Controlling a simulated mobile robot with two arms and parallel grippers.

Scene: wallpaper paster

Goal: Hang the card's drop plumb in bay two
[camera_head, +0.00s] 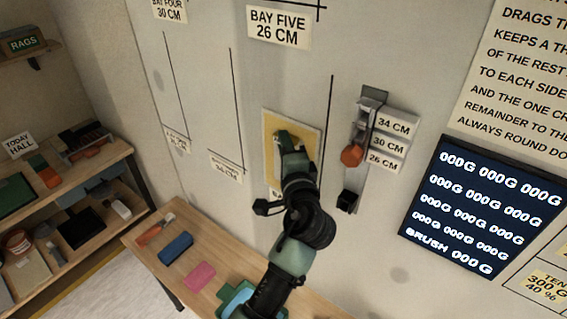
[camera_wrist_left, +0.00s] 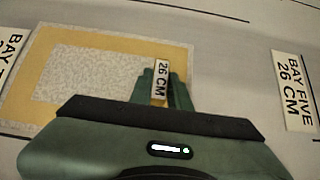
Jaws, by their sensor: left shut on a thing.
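My left gripper (camera_head: 279,138) is up at the wall, over a yellow-bordered panel (camera_head: 307,133). In the left wrist view its fingers (camera_wrist_left: 162,88) are shut on a small piece tagged 26 CM (camera_wrist_left: 161,78). Behind it the panel's yellow border (camera_wrist_left: 112,48) surrounds a pale speckled middle. I cannot tell whether the tagged piece touches the wall. The arm hides the panel's lower part in the head view. The BAY FIVE 26 CM sign (camera_head: 278,26) is above the panel. No readable bay two sign shows. My right gripper is out of view.
A rack with 34, 30 and 26 CM labels (camera_head: 390,143) and an orange hanging piece (camera_head: 351,155) are close right of my arm. The bench (camera_head: 150,257) below holds a blue block (camera_head: 176,247) and a pink block (camera_head: 200,275). A loaded shelf stands left.

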